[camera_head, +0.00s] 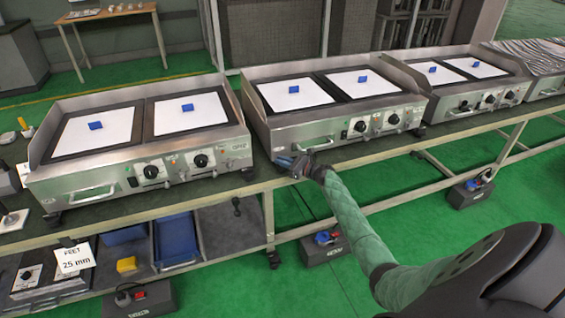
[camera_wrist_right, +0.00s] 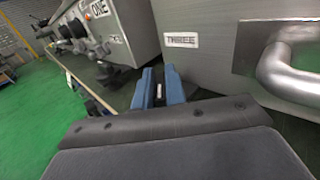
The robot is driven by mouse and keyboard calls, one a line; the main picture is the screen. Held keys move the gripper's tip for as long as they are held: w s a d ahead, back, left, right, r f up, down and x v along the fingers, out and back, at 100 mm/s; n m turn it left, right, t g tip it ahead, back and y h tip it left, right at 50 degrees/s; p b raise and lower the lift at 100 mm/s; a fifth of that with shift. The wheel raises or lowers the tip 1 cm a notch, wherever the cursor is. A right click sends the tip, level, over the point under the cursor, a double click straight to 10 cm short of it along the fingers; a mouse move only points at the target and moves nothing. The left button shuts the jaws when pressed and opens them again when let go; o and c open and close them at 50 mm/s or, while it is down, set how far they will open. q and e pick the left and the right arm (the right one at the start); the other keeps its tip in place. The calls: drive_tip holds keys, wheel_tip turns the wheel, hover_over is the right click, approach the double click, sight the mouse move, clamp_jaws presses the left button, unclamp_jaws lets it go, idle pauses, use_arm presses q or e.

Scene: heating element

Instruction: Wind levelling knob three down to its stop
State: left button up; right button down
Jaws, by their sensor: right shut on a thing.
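My right gripper (camera_head: 296,163) is at the front left corner of the middle griddle (camera_head: 310,142), low down at the bench edge. In the right wrist view its two blue fingers (camera_wrist_right: 159,90) are closed in around a small pale piece, most of it hidden. This seems to be levelling knob three, under a label (camera_wrist_right: 180,40) that seems to read THREE. How far the knob is wound cannot be told. My left gripper is not in view.
The left griddle (camera_head: 75,188), marked ONE, stands close by on the bench. A bar handle (camera_wrist_right: 285,65) sticks out right of the fingers. A sign (camera_head: 74,259) reads FEET 25 mm. Blue trays (camera_head: 174,238) lie on the lower shelf. Green floor is open in front.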

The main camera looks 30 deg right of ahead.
drive_tip(key=c, duration=1.4)
unclamp_jaws()
drive_tip(key=shift+c, duration=0.2)
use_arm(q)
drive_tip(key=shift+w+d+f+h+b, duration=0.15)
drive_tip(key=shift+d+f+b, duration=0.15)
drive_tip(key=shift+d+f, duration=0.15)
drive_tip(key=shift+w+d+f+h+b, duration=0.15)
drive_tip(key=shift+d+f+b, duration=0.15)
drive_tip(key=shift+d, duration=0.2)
use_arm(e)
drive_tip(key=v, duration=0.7)
drive_tip(key=shift+s, duration=0.35)
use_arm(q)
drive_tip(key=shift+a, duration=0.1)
use_arm(e)
drive_tip(key=shift+o, duration=0.4)
drive_tip(key=shift+d+r, duration=0.1)
drive_tip(key=shift+d, duration=0.05)
